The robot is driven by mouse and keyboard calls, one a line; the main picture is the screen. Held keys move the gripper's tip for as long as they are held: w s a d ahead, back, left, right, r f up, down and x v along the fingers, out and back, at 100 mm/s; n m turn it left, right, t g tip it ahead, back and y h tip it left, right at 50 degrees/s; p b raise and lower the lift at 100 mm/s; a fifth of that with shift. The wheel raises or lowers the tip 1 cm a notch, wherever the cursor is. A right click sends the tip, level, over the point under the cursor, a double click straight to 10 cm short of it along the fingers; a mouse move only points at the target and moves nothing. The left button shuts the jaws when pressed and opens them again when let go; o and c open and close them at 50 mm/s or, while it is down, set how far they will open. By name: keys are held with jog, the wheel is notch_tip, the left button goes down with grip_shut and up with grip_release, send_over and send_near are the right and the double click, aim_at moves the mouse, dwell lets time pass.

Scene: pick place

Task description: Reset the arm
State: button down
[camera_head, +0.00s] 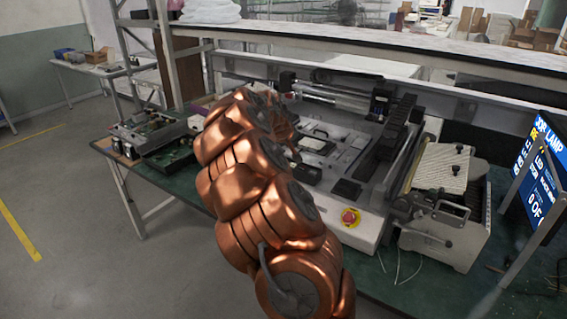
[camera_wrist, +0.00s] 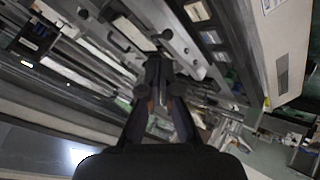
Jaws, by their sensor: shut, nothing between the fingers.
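My gripper (camera_wrist: 157,66) shows in the wrist view as two dark fingers reaching up from the bottom, with their tips together. Nothing shows between them. In the head view my copper-coloured arm stretches from the bottom centre up over the bench, and its far end is over the left part of a grey and white machine (camera_head: 372,220). The gripper's fingers cannot be made out in that view. In the wrist view, machine rails and plates, tilted in the picture, lie beyond the fingertips. I cannot tell the gap between the tips and the machine.
The green bench (camera_head: 345,285) holds the machine, with a red emergency button (camera_head: 349,217) at its front. A smaller white device (camera_head: 447,205) and a blue display (camera_head: 541,180) stand to the right. Circuit boards (camera_head: 152,130) lie left of my arm. The floor at left is clear.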

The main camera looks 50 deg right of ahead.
jog(key=shift+a, duration=0.1)
jog(key=s+a+r+y, duration=0.1)
jog(key=s+a+y, duration=0.2)
jog(key=a, duration=1.4)
jog(key=s+a+r+y, duration=0.1)
jog(key=s+a+y, duration=0.15)
jog(key=a, duration=1.35)
jog(key=s+a+f+n+g+y, duration=0.1)
jog(key=s+a+f+n+g, duration=0.1)
jog(key=s+a, duration=0.8)
jog(key=s+a+f+n+g+y, duration=0.2)
jog(key=s+a+f+n, duration=0.1)
jog(key=s+a, duration=0.7)
jog(key=a+n, duration=0.1)
jog(key=a, duration=0.2)
jog(key=shift+s, duration=0.3)
jog(key=shift+y, duration=0.25)
